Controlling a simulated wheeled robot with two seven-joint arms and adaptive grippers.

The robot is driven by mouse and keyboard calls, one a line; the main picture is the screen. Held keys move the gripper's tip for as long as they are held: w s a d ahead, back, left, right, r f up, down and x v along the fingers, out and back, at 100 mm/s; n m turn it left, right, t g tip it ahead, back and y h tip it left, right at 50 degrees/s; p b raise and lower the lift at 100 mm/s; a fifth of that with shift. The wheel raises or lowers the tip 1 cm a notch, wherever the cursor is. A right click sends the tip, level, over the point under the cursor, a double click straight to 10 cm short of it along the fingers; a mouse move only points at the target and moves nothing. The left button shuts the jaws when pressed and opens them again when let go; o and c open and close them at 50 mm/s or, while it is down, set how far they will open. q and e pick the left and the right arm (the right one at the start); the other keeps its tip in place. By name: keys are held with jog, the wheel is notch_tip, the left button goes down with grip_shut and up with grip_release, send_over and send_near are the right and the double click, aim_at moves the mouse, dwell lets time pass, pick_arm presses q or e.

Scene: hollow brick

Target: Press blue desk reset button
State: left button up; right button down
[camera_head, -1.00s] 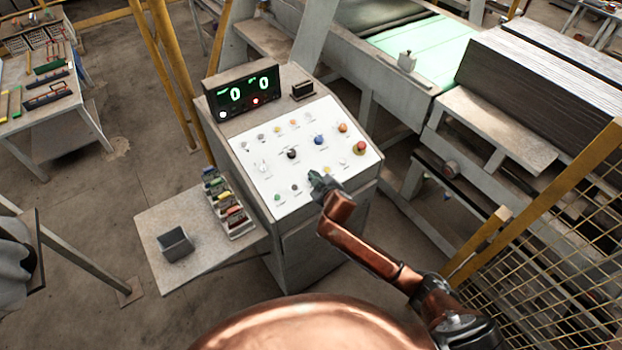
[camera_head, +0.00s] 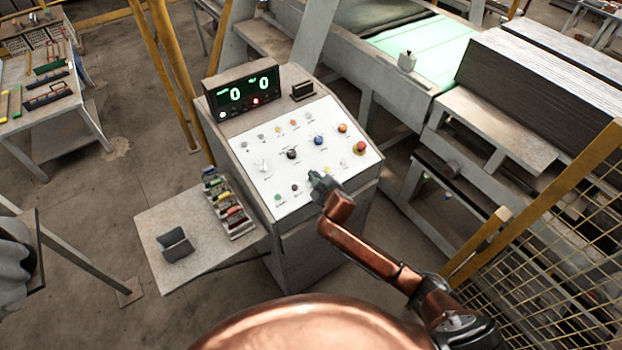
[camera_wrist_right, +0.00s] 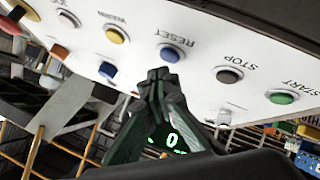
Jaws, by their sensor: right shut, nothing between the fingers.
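The blue button labelled RESET (camera_wrist_right: 170,53) sits on the white sloped panel (camera_head: 262,180) of the grey desk, between the brown STOP button (camera_wrist_right: 228,75) and a yellow button (camera_wrist_right: 116,35). My right gripper (camera_head: 315,179) is shut and empty over the panel's lower row and hides the reset button in the head view. In the right wrist view its closed fingertips (camera_wrist_right: 159,74) are just beside the blue button. I cannot tell whether they touch it. A bigger blue knob (camera_head: 318,140) sits higher on the panel. My left gripper is not in view.
The green START button (camera_wrist_right: 282,97) lies past STOP. A red emergency knob (camera_head: 360,148) is at the panel's right. A yellow mesh fence (camera_head: 545,215) stands at the right.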

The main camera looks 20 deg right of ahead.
jog(key=shift+w+f, duration=0.1)
jog(key=shift+f, duration=0.25)
jog(key=shift+w+f+b, duration=0.1)
jog(key=shift+f+b, duration=0.2)
jog(key=shift+f, duration=0.1)
dwell(0.6)
dwell(0.3)
jog(key=shift+s+r+p, duration=0.25)
jog(key=shift+r+p, duration=0.55)
jog(key=shift+p, duration=0.2)
jog(key=r+p, duration=0.1)
jog(key=s+r+p, duration=0.1)
jog(key=r+p, duration=0.3)
jog(key=shift+s+d, duration=0.15)
jog(key=shift+d, duration=0.1)
jog(key=shift+f, duration=0.15)
